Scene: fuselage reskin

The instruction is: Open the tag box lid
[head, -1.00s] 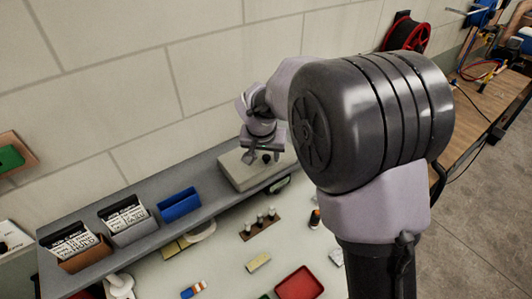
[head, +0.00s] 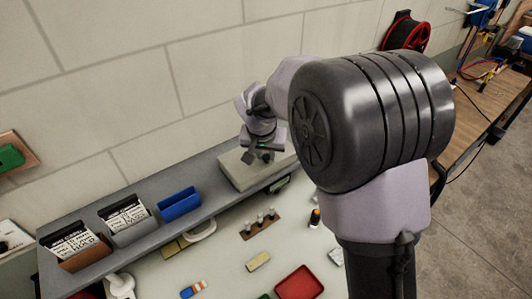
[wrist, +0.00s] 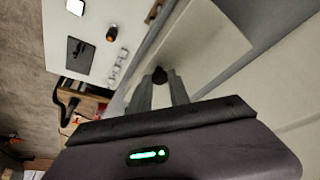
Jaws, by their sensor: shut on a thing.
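The tag box (head: 245,173) is a flat, pale grey box on the grey shelf against the wall, and its lid looks closed. My gripper (head: 258,156) is over the top of the box. In the wrist view, the two fingers of my gripper (wrist: 165,88) are shut on a small dark knob (wrist: 160,75) on the pale lid (wrist: 195,45). The far side of the box is partly hidden behind my arm in the head view.
On the shelf (head: 150,232), left of the box, are a blue bin (head: 180,204) and two bins with printed tags (head: 124,217). The white tabletop below holds a red tray (head: 298,284), a brown rack (head: 260,228) and small items. The wall is close behind.

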